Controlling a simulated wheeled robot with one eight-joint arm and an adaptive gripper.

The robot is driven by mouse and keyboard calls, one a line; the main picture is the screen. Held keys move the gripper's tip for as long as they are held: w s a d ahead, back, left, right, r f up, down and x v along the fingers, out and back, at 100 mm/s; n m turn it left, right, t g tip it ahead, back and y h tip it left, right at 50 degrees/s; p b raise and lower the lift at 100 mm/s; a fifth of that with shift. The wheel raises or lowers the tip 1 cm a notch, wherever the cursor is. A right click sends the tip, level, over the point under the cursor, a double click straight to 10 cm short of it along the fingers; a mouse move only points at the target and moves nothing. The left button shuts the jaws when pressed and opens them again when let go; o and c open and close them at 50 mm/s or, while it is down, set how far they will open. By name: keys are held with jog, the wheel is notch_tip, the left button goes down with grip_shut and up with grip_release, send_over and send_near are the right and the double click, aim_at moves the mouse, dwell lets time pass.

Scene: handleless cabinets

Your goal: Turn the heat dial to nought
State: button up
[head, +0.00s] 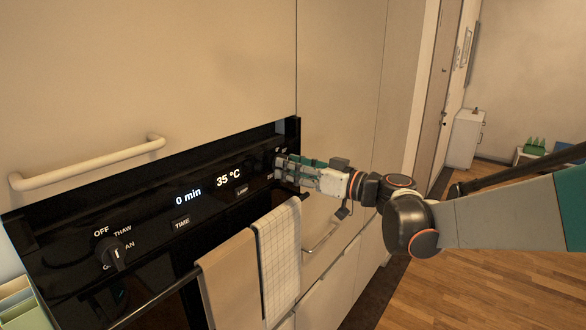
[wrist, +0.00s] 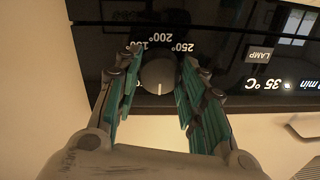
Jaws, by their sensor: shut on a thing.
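The heat dial (wrist: 158,74) is a dark round knob at the end of the black oven panel, seen in the wrist view. Its light mark points to the bottom of that view, away from the visible 200° and 250° markings. My gripper (wrist: 161,58) has its green-padded fingers on both sides of the dial and is shut on it. In the head view my gripper (head: 280,168) reaches the panel's right end and hides the dial. The oven display (head: 229,178) reads 35 °C, and the time display (head: 188,196) reads 0 min.
A second knob (head: 116,254), marked OFF and THAW, is at the panel's left. TIME (head: 182,222) and LAMP (head: 242,191) buttons lie between. Towels (head: 280,250) hang on the oven handle below my gripper. A pale rail (head: 90,162) juts out above. Wooden floor is clear at right.

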jog(key=o, duration=1.1)
jog(key=shift+c, duration=0.2)
jog(key=v, duration=1.2)
